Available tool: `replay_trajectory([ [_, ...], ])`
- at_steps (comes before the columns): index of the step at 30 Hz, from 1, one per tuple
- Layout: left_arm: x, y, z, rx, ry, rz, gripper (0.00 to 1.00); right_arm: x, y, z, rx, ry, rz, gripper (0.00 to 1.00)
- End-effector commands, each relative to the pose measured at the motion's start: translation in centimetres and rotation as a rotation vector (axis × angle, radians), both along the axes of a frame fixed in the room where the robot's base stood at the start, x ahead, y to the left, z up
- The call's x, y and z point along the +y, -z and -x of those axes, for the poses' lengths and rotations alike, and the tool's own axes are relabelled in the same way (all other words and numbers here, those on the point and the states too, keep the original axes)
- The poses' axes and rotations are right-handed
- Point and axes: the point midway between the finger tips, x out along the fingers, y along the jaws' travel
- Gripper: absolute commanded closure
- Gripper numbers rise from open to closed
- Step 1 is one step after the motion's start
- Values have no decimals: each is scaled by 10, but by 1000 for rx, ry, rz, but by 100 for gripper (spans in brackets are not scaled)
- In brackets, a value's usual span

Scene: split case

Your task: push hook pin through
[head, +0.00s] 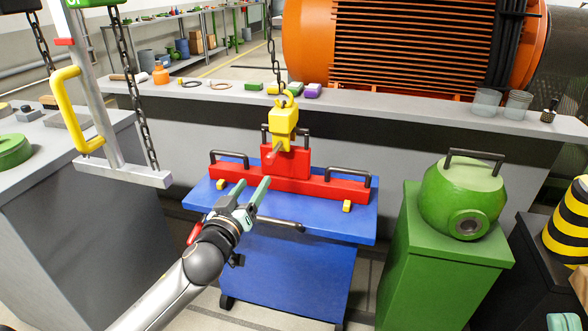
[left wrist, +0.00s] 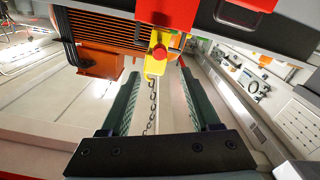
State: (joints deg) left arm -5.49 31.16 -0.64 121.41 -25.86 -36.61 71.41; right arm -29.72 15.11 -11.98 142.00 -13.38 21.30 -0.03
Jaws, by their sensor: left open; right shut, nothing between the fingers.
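A yellow hook block (head: 284,124) hangs on a chain above the upright middle of the red case part (head: 318,186). A pin with a red head (head: 269,156) and a grey shank sticks out of the block's near side. The red pin head (left wrist: 160,52) also shows in the left wrist view, in front of the yellow block. How deep the pin sits is hidden. My left gripper (head: 253,184) is open just in front of and below the pin, with nothing between its fingers. My right gripper (head: 562,322) shows only as a teal piece at the bottom right edge, shut and empty.
The red part rests on a blue table (head: 360,228) with small yellow blocks. A green housing (head: 462,195) stands on a green stand at the right. A hanging grey frame with a yellow handle (head: 66,110) is at the left. A long shelf runs behind.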

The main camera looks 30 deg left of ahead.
Motion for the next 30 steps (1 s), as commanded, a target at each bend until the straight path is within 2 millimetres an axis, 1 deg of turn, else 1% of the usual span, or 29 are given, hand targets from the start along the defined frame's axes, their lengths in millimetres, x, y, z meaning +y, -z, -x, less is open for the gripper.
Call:
replay_trajectory([
  [5,5,-1,-19,-2,-1,-3,37,1,-9,8,-52,-11,3,100],
  [11,13,-1,-49,-1,-2,-2,37,3,-20,20,-125,-28,3,100],
  [18,21,0,-85,0,-1,-2,37,3,-13,19,-115,-33,-2,100],
  [21,24,-1,-97,0,-2,-2,37,3,-11,19,-111,-35,-4,100],
  [25,27,0,-109,1,-1,-1,37,3,-9,19,-108,-36,-7,100],
  [30,28,0,-117,2,0,0,37,4,-7,19,-105,-38,-9,100],
])
